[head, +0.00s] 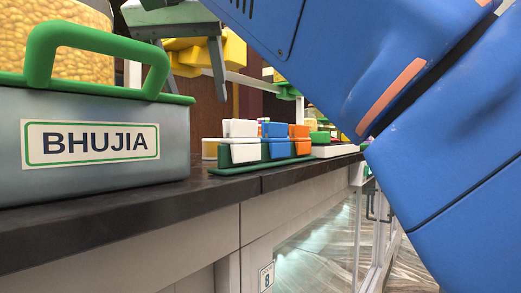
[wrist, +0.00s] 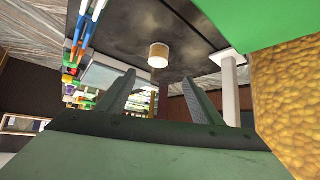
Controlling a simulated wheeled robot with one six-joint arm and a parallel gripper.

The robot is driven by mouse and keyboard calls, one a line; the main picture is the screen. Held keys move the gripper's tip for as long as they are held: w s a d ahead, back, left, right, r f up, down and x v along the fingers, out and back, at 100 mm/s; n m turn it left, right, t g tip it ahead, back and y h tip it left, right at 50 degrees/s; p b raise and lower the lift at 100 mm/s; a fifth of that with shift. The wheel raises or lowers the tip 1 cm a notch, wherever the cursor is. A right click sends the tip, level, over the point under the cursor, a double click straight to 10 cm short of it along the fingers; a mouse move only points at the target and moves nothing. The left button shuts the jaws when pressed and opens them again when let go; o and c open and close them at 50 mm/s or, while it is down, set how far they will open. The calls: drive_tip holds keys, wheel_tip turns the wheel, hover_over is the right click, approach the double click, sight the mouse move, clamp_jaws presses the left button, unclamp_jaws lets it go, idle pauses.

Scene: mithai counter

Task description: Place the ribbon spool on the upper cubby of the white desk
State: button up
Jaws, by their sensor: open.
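My gripper (head: 196,84) is open and empty, above the dark counter at the upper middle of the head view. Its two fingers also show in the wrist view (wrist: 157,92), spread apart. A small cream and tan cylinder (wrist: 158,55), which looks like the ribbon spool, stands on the dark counter beyond the fingertips and apart from them. What seems to be the same cylinder (head: 210,148) shows in the head view, partly hidden behind white boxes. I cannot make out the white desk or its upper cubby for certain in either view.
A grey BHUJIA bin (head: 95,150) with a green handle stands at the left front of the counter (head: 130,215). A yellow grainy jar (head: 75,35) is behind it. A green tray (head: 240,168) holds white, blue and orange boxes. A white post (wrist: 230,85) stands near the cylinder.

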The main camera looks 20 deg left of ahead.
sight(213, 144)
drive_tip(key=x, duration=1.3)
drive_tip(key=shift+w+d+f, duration=0.25)
drive_tip(key=shift+w+f, duration=0.05)
drive_tip(key=shift+f, duration=0.05)
drive_tip(key=shift+w+a+f, duration=0.2)
drive_tip(key=shift+w+f, duration=0.3)
drive_tip(key=c, duration=1.2)
drive_tip(key=shift+c, duration=0.2)
drive_tip(key=s+f+v, duration=0.2)
drive_tip(key=v, duration=1.3)
drive_tip(key=shift+s+d, duration=0.35)
drive_tip(key=shift+s, duration=0.1)
